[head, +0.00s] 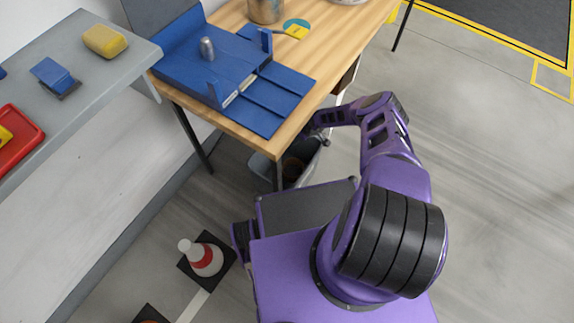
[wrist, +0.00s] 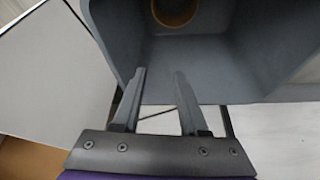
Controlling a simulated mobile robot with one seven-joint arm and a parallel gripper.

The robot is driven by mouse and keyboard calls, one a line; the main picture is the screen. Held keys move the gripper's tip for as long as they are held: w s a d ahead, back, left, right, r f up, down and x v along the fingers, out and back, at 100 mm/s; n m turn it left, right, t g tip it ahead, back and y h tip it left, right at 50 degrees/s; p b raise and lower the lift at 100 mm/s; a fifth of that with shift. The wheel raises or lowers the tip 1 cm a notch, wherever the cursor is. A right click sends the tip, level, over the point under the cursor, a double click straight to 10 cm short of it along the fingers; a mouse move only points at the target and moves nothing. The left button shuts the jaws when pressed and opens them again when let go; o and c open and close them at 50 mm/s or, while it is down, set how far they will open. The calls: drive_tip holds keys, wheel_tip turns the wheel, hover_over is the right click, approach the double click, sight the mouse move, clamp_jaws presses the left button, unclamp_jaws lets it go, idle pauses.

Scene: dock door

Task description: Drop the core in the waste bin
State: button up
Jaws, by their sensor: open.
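The core, a brown ring (wrist: 175,23), lies inside the grey waste bin (wrist: 190,55), at the top of the wrist view and partly cut off.
A grey shelf (head: 75,75) stands at left. A cone (head: 205,258) stands on the floor. Open floor (head: 480,150) lies to the right.

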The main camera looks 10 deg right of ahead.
drive_tip(key=p+v, duration=0.4)
drive_tip(key=v, duration=1.1)
drive_tip(key=shift+p, duration=0.4)
drive_tip(key=shift+w+a+r, duration=0.1)
